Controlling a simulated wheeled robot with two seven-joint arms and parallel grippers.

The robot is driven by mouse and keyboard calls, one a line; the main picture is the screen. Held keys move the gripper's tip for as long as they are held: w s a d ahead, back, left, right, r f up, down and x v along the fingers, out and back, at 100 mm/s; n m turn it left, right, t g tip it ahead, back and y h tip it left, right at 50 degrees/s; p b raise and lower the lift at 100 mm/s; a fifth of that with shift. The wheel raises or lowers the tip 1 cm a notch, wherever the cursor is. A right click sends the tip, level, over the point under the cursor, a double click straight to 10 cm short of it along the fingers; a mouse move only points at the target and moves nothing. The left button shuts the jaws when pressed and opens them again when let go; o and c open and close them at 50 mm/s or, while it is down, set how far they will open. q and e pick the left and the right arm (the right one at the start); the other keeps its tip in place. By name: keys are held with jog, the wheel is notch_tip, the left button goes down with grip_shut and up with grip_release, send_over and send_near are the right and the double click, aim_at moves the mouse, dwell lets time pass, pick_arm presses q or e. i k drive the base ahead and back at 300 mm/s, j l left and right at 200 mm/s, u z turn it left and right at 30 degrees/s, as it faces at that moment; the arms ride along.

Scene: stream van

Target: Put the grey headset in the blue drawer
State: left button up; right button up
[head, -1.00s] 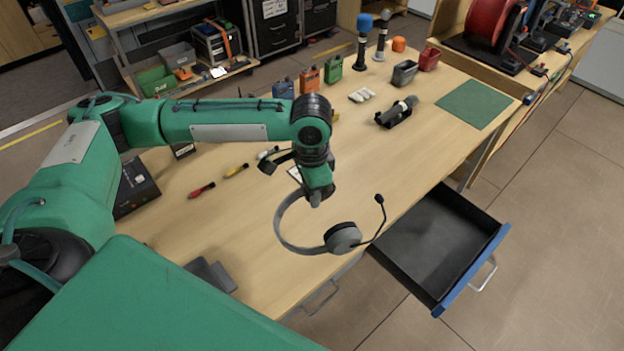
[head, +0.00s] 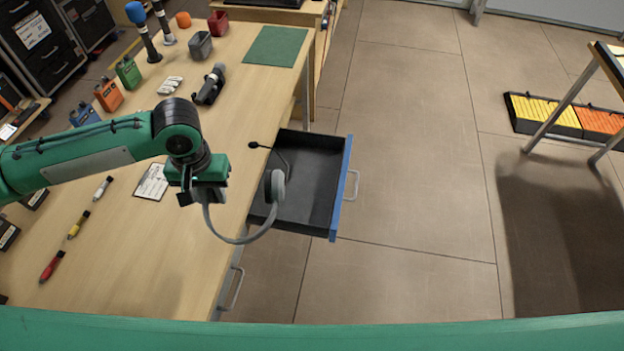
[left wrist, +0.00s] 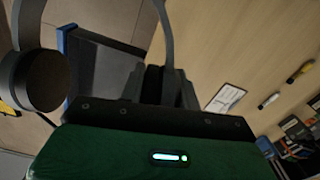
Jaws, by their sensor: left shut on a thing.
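In the left wrist view the headset's earcup (left wrist: 40,80) shows at the left and the band rises from between the fingers (left wrist: 160,88). The blue drawer (head: 342,188) is pulled out from the table, with a blue front and a dark interior that looks empty. My right gripper is out of view.
The wooden table (head: 150,230) holds markers, a white card (head: 151,182), a black holder with a grey device (head: 209,85), a green mat (head: 276,47) and several radios. Floor right of the drawer is clear up to a rack of yellow and orange items (head: 565,115).

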aim_at(298, 178)
jog(key=i+l+z, duration=0.15)
jog(key=z, duration=0.25)
jog(key=i+z, duration=0.4)
jog(key=k+l, duration=0.05)
jog(key=k, duration=0.05)
